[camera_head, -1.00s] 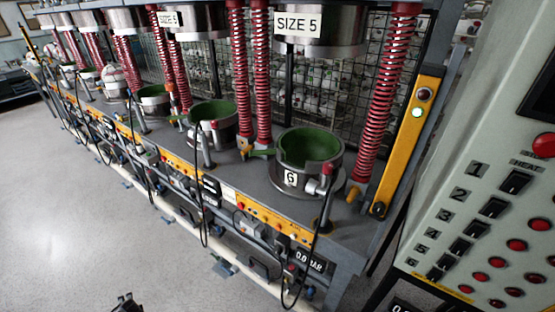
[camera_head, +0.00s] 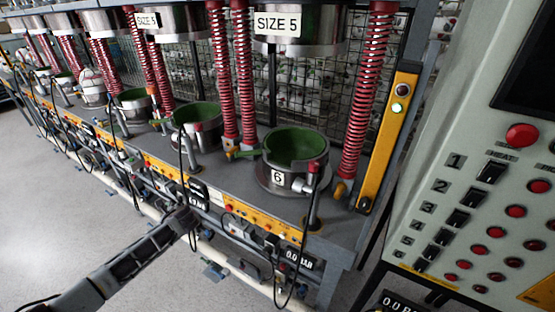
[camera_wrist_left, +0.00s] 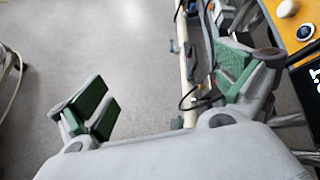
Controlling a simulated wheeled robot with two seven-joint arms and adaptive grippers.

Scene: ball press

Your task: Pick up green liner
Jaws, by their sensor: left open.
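Green liner (camera_head: 297,142) lines the inside of the round metal mold marked 6 (camera_head: 277,176), on the press bench. More green liners show in the molds farther left, one in the neighbouring mold (camera_head: 197,113) and one beyond it (camera_head: 132,96). My left gripper (camera_head: 187,213) is at the bench's front side, left of and below mold 6, apart from every liner. In the left wrist view its two green-padded fingers are spread wide (camera_wrist_left: 165,90) with only floor and bench front between them. My right gripper is not in view.
Red springs (camera_head: 373,90) stand around the upper presses marked SIZE 5 (camera_head: 297,30). A yellow post (camera_head: 388,140) and a grey control panel (camera_head: 470,150) bound the right. Hoses and valves line the bench front. The floor at left is clear.

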